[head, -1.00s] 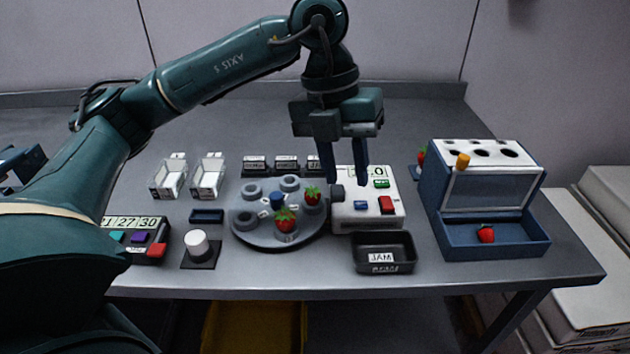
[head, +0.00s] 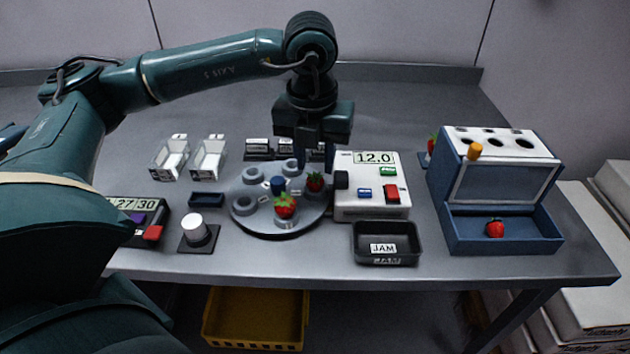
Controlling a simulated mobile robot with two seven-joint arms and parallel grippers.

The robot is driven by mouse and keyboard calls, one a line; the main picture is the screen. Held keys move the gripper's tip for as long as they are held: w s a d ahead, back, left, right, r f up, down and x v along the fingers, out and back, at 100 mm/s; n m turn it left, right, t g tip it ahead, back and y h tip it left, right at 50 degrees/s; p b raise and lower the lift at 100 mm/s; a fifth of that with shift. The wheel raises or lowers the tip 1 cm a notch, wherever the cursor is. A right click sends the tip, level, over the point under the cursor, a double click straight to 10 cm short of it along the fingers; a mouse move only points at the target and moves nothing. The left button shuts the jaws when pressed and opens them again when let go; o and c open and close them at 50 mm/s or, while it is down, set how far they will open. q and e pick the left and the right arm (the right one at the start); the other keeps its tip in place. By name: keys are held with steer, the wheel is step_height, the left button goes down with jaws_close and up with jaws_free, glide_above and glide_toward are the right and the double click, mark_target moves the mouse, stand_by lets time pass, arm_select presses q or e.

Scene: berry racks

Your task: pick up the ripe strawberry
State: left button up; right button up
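Two red strawberries with green leaves sit on a round grey turntable (head: 262,227) with several ring holders. One strawberry (head: 285,207) is at the front; the other (head: 315,182) is at the right side. Both look red; I cannot tell a ripeness difference. My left gripper (head: 315,163) points down just above and behind the right strawberry, its fingers apart and nothing seen between them. Whether the fingertips touch that berry is unclear. My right gripper does not show.
A white scale (head: 371,212) reading 12.0 stands close to the turntable's right. A black JAM tray (head: 386,258) is in front of it. Clear punnets (head: 209,158) stand at left, a white knob (head: 195,228) front left. A part-hidden strawberry (head: 432,147) is behind the rack.

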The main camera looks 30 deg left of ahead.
mark_target(315, 178)
arm_select(q)
step_height(315, 178, down, 3)
steer(key=shift+f, duration=0.2)
steer(key=shift+c, duration=1)
